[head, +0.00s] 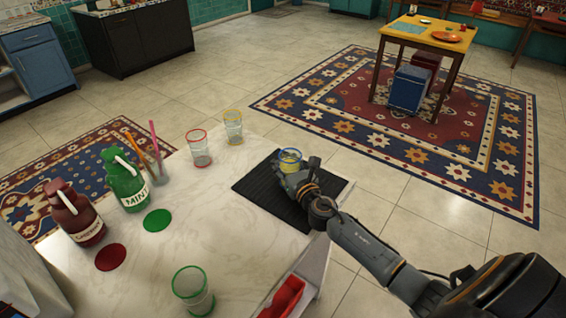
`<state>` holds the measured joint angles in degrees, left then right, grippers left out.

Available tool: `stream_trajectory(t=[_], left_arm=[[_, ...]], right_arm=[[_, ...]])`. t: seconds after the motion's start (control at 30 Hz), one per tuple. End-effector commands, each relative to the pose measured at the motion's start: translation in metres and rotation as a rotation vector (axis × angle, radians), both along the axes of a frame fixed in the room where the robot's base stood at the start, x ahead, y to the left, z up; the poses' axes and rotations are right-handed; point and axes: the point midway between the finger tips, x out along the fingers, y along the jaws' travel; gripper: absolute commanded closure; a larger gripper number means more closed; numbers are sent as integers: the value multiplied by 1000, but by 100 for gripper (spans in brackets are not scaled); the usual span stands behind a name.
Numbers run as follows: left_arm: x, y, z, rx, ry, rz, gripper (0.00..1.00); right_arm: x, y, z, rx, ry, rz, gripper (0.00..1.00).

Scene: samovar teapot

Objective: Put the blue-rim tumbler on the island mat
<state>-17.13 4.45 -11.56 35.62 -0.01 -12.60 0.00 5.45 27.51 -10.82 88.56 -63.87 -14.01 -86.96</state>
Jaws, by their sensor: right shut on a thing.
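The blue-rim tumbler (290,155) is in my right gripper (294,172), over the back right part of the black island mat (258,186). The gripper is shut on it and hides its lower part. I cannot tell whether the tumbler touches the mat or hangs just above it. The mat lies at the right edge of the pale marble island top (200,235). My left gripper is not in view.
A red-rim tumbler (198,150) and a yellow-rim tumbler (234,128) stand left of the mat. A green-rim tumbler (192,292) stands at the front. Green (125,188) and red (82,220) bottles stand left. A red item (285,297) lies at the front edge.

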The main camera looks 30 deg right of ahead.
Motion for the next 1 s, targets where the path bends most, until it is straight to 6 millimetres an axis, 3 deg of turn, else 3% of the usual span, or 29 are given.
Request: stream_trajectory(t=[0.27,0.3,0.47,0.87,1.0], left_arm=[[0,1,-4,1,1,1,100],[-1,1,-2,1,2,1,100],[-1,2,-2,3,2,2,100],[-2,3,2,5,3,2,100],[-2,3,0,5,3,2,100]], right_arm=[[0,0,-3,-1,-1,0,100],[0,0,-2,-1,-1,0,66],[0,0,-2,-1,0,0,33],[0,0,3,-1,-1,0,32],[-19,2,0,-2,2,1,32]])
